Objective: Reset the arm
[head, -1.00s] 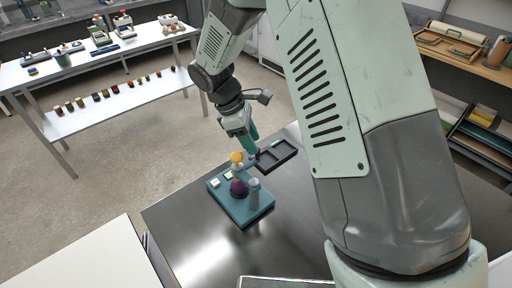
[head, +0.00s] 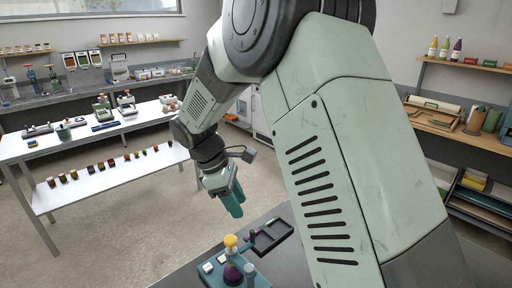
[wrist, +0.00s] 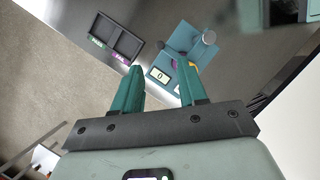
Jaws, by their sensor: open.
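My gripper (head: 232,200) hangs in the air above and behind the dark steel table, its two teal fingers pointing down. In the wrist view its fingers (wrist: 160,88) are apart with nothing between them. A teal station (head: 258,282) stands on the table below, cut off by the lower frame edge.
A black two-compartment tray (head: 270,236) lies on the steel table (head: 184,281) behind the station; it also shows in the wrist view (wrist: 118,38). A white bench (head: 85,142) with small devices stands at the left. Wooden shelves (head: 455,130) are at the right. The space around the gripper is clear.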

